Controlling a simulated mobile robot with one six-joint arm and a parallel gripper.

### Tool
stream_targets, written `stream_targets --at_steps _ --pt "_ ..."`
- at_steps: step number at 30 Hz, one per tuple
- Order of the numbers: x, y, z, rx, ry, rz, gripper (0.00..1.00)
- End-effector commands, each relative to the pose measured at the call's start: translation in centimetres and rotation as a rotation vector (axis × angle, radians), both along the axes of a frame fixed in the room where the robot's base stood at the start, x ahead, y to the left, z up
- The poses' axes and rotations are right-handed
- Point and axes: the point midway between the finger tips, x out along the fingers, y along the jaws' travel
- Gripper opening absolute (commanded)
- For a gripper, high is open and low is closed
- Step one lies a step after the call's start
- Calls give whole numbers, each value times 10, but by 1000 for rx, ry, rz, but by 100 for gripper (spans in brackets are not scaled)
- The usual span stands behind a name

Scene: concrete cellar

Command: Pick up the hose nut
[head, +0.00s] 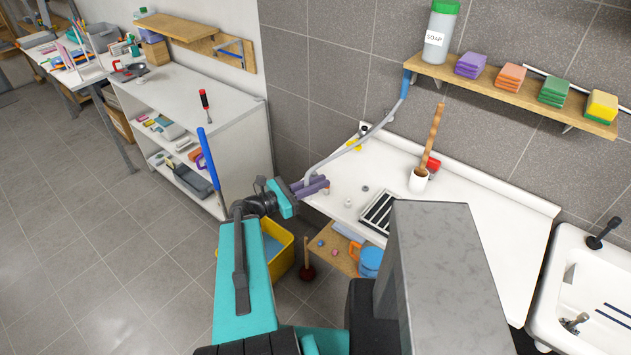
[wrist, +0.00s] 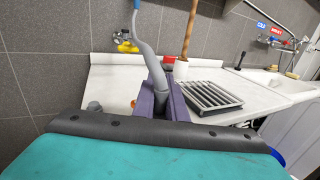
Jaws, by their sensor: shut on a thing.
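My gripper (head: 313,186) has purple fingers and is at the left end of the white counter. In the wrist view, the fingers (wrist: 161,98) are shut around the lower end of a grey hose (wrist: 151,66). The hose (head: 343,152) also shows in the head view, rising from the fingers to a blue end at the shelf. I cannot make out a nut between the fingers; the hose's lower tip is hidden. A small grey ring-like piece (head: 365,188) and a small pale piece (head: 347,202) lie on the counter, right of the gripper.
A sink (head: 585,285) is at the right. A yellow bin (head: 286,258) and a low wooden shelf (head: 335,243) are below the counter.

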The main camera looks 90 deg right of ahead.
Motion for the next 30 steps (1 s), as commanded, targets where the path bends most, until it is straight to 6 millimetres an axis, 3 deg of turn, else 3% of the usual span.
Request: stream_targets --at_steps 30 --pt "-6 -1 0 0 0 -11 0"
